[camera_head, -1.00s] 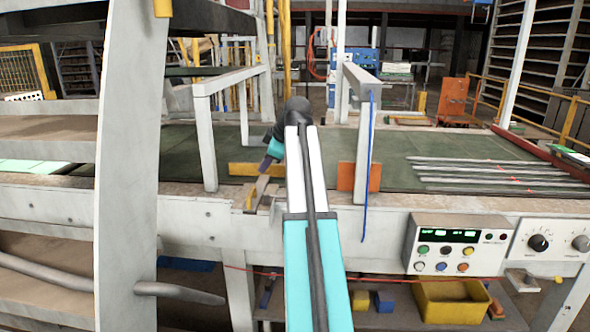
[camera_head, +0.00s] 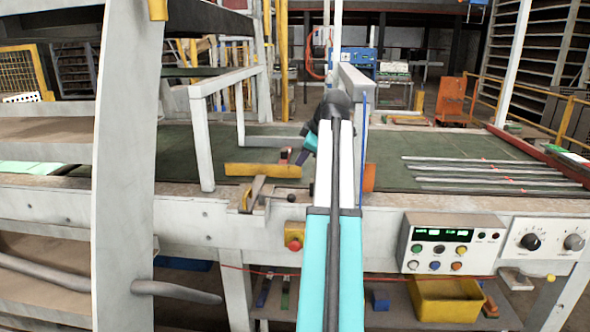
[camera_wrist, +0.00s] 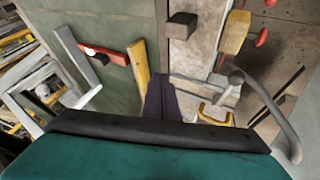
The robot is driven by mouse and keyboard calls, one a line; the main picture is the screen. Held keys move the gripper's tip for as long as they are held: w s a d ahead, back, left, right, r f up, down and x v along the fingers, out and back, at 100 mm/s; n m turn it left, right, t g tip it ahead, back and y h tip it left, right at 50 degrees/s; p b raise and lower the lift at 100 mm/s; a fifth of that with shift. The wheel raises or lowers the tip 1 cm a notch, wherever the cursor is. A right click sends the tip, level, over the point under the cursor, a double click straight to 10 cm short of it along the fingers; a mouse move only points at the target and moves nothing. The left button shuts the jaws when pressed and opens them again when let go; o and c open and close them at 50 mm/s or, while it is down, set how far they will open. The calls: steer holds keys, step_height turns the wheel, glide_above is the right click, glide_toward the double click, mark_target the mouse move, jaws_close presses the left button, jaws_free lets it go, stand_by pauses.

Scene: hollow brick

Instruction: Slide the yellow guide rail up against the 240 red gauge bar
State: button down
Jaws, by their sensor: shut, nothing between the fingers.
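The yellow guide rail (camera_head: 258,169) lies crosswise on the green bed near its front edge; it also shows in the wrist view (camera_wrist: 139,68). The red gauge bar (camera_head: 285,156) lies behind it, between the rail and a grey beam (camera_head: 272,142). In the wrist view the red bar (camera_wrist: 114,53) points end-on at the rail, its end very close; I cannot tell whether they touch. My gripper (camera_head: 300,158) is shut and empty by the rail's right part. In the wrist view its dark fingers (camera_wrist: 160,90) are beside the rail, contact unclear.
A metal bracket with a lever (camera_head: 255,193) and a dark knob (camera_head: 294,197) sit on the front ledge. White frames (camera_head: 203,135) stand over the bed on both sides. An orange plate (camera_head: 369,178) is partly behind my arm. Several metal rods (camera_head: 490,172) lie at right.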

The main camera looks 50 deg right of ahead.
steer(key=p, duration=0.2)
glide_toward(288, 177)
steer(key=a+f, duration=0.2)
steer(key=f, duration=0.1)
steer(key=shift+a+f, duration=0.25)
steer(key=shift+w+d+p, duration=0.3)
steer(key=shift+w+d, duration=0.4)
steer(key=shift+d, duration=0.3)
steer(key=shift+w+d, duration=0.45)
steer(key=shift+d, duration=0.25)
steer(key=shift+w+d+b, duration=0.2)
steer(key=shift+w+d, duration=0.5)
steer(key=shift+d, duration=0.35)
steer(key=shift+w+d+b, duration=0.2)
steer(key=shift+w+d, duration=0.45)
steer(key=shift+d, duration=0.4)
steer(key=shift+w+d+b, duration=0.2)
steer(key=shift+w+d, duration=0.5)
steer(key=shift+d, duration=0.4)
steer(key=shift+s, duration=0.1)
